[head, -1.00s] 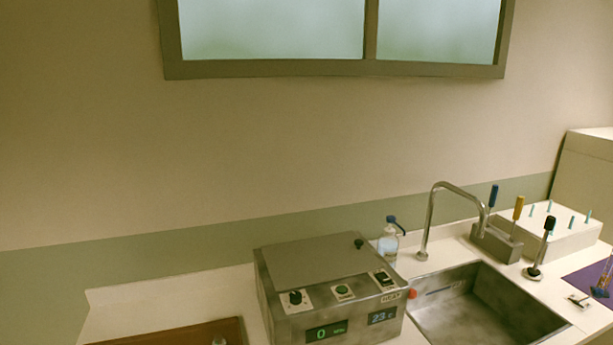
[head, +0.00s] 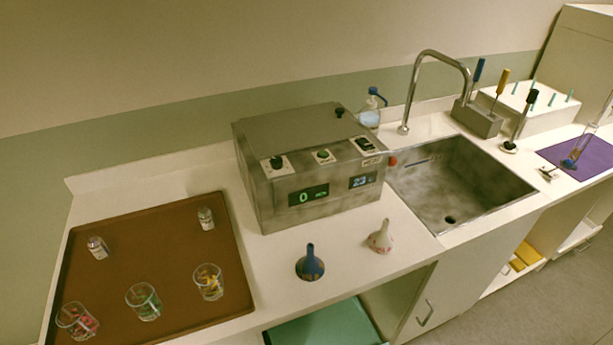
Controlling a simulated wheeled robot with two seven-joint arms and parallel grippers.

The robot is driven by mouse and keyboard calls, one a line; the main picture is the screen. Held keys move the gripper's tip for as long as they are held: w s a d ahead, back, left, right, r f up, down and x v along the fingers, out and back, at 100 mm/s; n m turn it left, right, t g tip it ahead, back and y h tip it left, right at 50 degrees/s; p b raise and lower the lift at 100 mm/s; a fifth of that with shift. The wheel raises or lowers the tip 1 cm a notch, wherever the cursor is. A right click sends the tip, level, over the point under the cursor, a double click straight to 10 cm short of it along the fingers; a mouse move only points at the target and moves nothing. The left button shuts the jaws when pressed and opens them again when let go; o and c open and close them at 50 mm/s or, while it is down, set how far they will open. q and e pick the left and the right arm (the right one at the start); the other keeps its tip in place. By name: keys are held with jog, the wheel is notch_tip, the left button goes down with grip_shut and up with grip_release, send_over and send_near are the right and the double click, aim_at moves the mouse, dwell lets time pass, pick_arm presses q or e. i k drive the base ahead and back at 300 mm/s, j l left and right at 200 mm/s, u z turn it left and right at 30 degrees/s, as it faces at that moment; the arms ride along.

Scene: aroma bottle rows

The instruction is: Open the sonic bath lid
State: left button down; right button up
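The sonic bath (head: 310,185) is a grey metal box on the white counter, left of the sink. Its flat lid (head: 290,133) lies closed on top, with a small black knob (head: 340,112) at its right side. The front top edge carries a black dial, a green button and a black switch, and the front has two small displays. Neither of my grippers shows in the head view.
A brown tray (head: 178,245) with small bottles and glasses stands left of the bath. A clear blue-topped bottle (head: 371,115) stands behind, and the sink (head: 425,190) is at right.

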aim_at(272, 134)
jog(key=l+u, duration=0.4)
jog(key=i+l+u, duration=0.1)
jog(key=l+u, duration=0.3)
jog(key=k+l+u, duration=0.1)
jog(key=l+u, duration=0.3)
jog(key=l, duration=0.05)
